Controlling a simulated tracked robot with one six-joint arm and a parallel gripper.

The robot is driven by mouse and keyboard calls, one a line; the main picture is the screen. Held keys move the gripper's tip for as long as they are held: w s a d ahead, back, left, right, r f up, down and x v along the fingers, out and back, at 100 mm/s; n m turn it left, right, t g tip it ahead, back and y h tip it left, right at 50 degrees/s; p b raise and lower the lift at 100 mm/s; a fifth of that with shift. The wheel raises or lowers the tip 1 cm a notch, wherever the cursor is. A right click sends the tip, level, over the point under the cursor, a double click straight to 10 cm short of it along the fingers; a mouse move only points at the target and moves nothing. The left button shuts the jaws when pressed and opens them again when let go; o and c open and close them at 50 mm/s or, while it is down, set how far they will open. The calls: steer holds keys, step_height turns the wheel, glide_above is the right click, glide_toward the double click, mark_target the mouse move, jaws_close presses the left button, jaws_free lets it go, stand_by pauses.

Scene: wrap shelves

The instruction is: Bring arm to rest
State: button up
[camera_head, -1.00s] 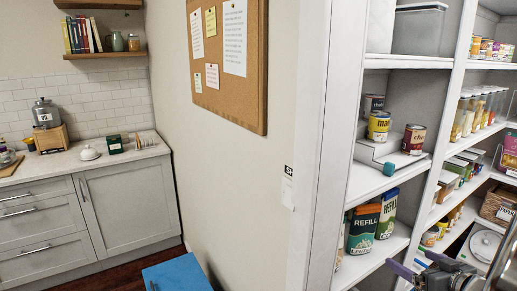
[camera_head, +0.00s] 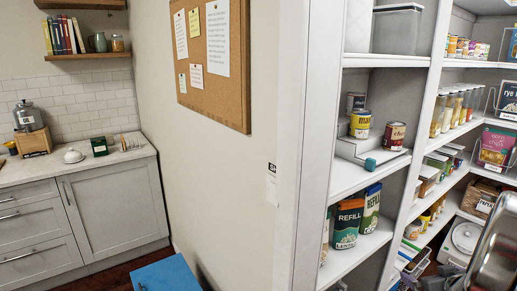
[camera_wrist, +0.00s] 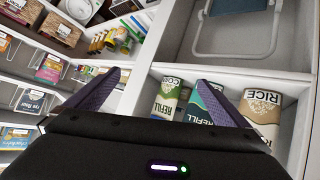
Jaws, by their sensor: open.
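My gripper (camera_wrist: 158,77) shows in the wrist view with its two purple fingers spread wide apart and nothing between them. In the wrist view it is in front of the shelves, with refill packs (camera_wrist: 205,105) and a rice pack (camera_wrist: 258,108) beyond the right finger. In the head view my arm is at the lower right corner, and the gripper there is mostly cut off by the bottom edge.
White shelves (camera_head: 352,178) fill the right, holding cans (camera_head: 360,124), refill packs (camera_head: 347,223), clear containers and boxes. A corkboard (camera_head: 222,70) hangs on the wall. A counter (camera_head: 90,166) stands left. A blue-topped item (camera_head: 167,275) is low in the middle.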

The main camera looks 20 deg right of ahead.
steer(key=s+a+r+m+g+h, duration=0.1)
steer(key=s+a+r+m+g, duration=0.15)
steer(key=s+a+g, duration=0.35)
steer(key=a+r+n+y, duration=0.2)
steer(key=a+r, duration=0.1)
steer(key=a, duration=1.2)
steer(key=a+r+n+t+y, duration=0.1)
steer(key=a+r, duration=0.3)
steer(key=a, duration=1.1)
steer(key=a+r+n+t+y, duration=0.1)
steer(key=a+r+n+y, duration=0.2)
steer(key=a, duration=1.2)
steer(key=shift+w+a+r+y, duration=0.15)
steer(key=shift+w+a+y, duration=0.15)
steer(key=shift+y, duration=0.2)
